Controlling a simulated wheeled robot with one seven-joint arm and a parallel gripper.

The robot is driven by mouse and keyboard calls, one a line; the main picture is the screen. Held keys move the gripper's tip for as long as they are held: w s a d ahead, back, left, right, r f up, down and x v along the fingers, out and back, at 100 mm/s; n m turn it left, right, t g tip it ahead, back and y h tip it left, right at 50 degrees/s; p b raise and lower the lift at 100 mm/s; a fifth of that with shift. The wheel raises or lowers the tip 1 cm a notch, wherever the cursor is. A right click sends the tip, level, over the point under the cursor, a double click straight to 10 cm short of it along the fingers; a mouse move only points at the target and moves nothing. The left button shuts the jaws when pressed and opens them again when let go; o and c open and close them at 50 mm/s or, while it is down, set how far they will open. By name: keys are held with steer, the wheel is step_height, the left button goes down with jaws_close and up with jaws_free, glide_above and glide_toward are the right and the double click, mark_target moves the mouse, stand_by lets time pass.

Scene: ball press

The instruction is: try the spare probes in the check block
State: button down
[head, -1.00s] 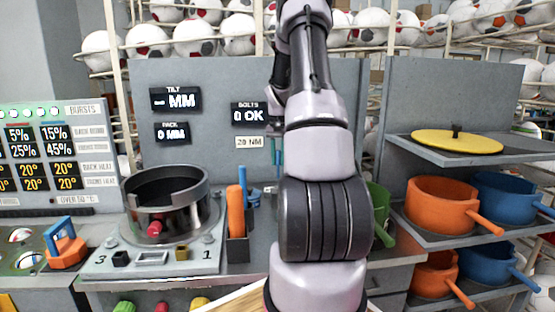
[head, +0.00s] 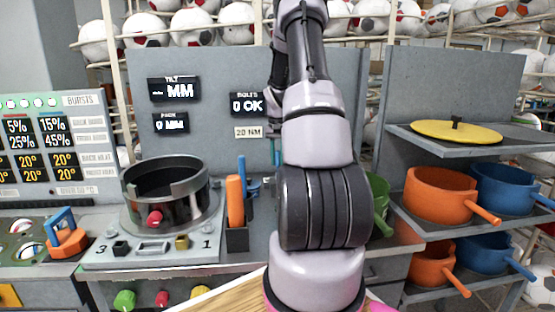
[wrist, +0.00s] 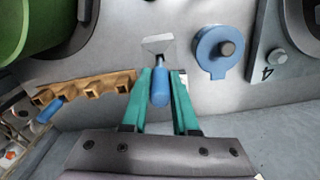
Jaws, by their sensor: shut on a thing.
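My gripper (wrist: 170,100) shows in the wrist view with two teal fingers. It is shut on a blue-handled probe (wrist: 160,88), whose grey flared metal head (wrist: 158,46) points away from the gripper. A wooden rack (wrist: 93,86) with several square holes lies to the left of the fingers. Another blue piece (wrist: 50,110) sits at the rack's left part. I cannot tell which thing is the check block. In the head view my arm hides the gripper and what it holds.
A blue ring (wrist: 213,38) around a grey stud lies ahead right of the probe, beside a grey plate marked 4 (wrist: 283,65). A green rounded thing (wrist: 35,25) is at upper left. In the head view, orange pots (head: 438,195) stand on shelves at right.

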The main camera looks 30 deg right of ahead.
stand_by(0.7)
steer(key=shift+f, duration=0.8)
steer(key=shift+f, duration=0.15)
steer(key=shift+f, duration=0.6)
steer(key=shift+f, duration=0.2)
steer(key=shift+f, duration=0.6)
